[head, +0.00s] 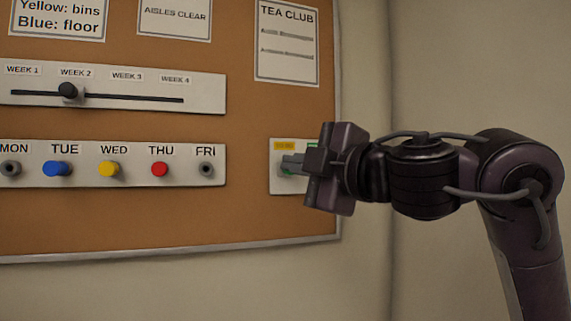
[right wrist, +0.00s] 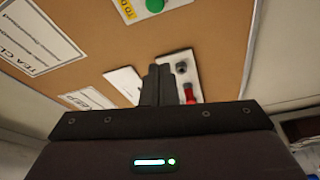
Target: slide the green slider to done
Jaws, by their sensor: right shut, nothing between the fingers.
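The white slider panel (head: 275,185) is on the right side of the cork board, with a yellow label (head: 284,146) and a green label (head: 312,146), partly covered. In the right wrist view the round green slider knob (right wrist: 155,5) is at the top edge beside the yellow label (right wrist: 127,8). My right gripper (head: 285,164) is shut and empty, in front of the panel. Its fingers (right wrist: 158,68) point towards the board; contact with the slider cannot be told. My left gripper is out of view.
A weekday panel (head: 133,180) with coloured knobs and a week slider panel (head: 205,84) are to the left. Paper notices, including a tea club sheet (head: 287,70), hang above. The board's metal edge (head: 338,190) and bare wall are on the right.

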